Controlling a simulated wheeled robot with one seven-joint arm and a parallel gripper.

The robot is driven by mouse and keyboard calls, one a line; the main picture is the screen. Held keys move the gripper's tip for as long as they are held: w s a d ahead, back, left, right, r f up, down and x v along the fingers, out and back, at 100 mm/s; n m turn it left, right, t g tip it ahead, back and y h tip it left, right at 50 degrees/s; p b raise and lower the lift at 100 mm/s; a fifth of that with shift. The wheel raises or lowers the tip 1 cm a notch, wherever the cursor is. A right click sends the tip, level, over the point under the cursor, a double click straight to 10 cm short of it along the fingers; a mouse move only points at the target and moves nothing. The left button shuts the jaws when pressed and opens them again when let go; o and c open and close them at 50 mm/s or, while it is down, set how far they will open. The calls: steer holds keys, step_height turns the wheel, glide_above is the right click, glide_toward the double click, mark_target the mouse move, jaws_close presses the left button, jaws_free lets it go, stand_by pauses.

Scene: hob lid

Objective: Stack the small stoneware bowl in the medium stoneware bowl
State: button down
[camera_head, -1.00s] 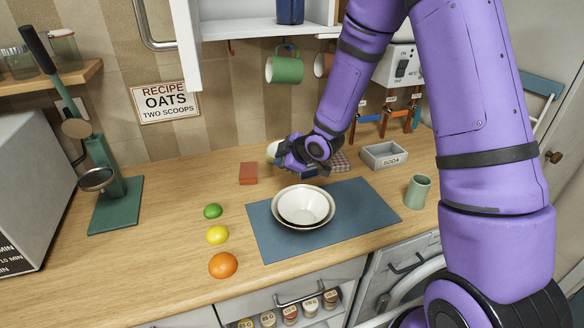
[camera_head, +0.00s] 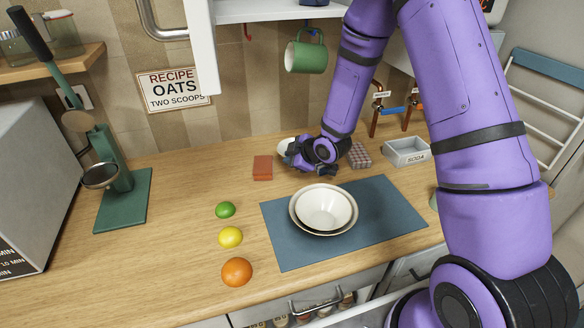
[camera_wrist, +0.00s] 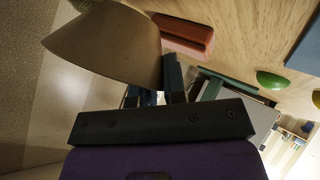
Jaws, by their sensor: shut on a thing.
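Two cream bowls sit nested on the blue mat (camera_head: 385,217), one inside a wider one. The inner bowl (camera_head: 324,208) looks like the medium stoneware bowl and appears empty. The outer bowl (camera_head: 297,222) shows mainly as a rim around it. My gripper (camera_head: 296,153) is at the back of the counter, behind the mat, shut on a small pale bowl (camera_head: 284,146), the small stoneware bowl. In the wrist view this bowl (camera_wrist: 108,45) fills the upper left between and beyond the fingers. Whether it touches the counter cannot be told.
A red-brown block (camera_head: 262,167) lies left of my gripper. A checked item (camera_head: 360,156) and a grey soda tray (camera_head: 406,152) stand to its right. A lime (camera_head: 225,210), lemon (camera_head: 230,237) and orange (camera_head: 237,271) line the left of the mat. A green mug (camera_head: 306,56) hangs above.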

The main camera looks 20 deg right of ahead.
steer(key=shift+f, duration=1.85)
steer(key=shift+f, duration=0.1)
steer(key=c, duration=1.2)
jaws_free()
steer(key=v, duration=1.2)
steer(key=shift+r, duration=0.2)
